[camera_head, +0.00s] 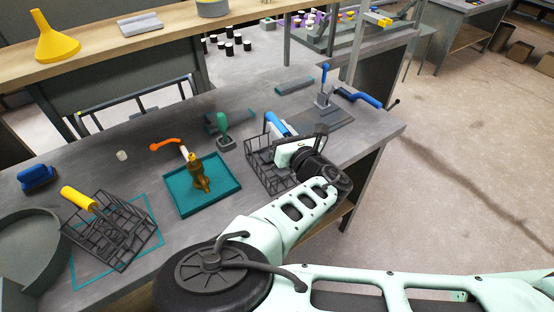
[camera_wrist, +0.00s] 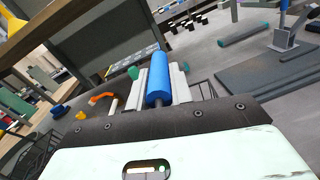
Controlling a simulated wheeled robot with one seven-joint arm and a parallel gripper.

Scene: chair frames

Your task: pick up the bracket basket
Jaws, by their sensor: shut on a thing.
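A dark wire basket with a blue handle (camera_head: 276,124) is at the right part of the grey workbench; its wire side (camera_head: 262,172) shows left of my arm. My gripper (camera_head: 290,150) is shut on the blue handle, which lies between the pale fingers in the wrist view (camera_wrist: 158,80). A second wire basket (camera_head: 112,240), with a yellow handle (camera_head: 77,198), stands at the left on a teal square outline. No label tells which is the bracket basket.
A teal tray (camera_head: 226,193) with a brass-coloured part (camera_head: 201,178) lies between the baskets. A green-handled tool (camera_head: 222,125) stands behind it. A blue-handled clamp (camera_head: 324,90) on a dark plate stands behind right. A round grey bin (camera_head: 25,245) is at the left edge.

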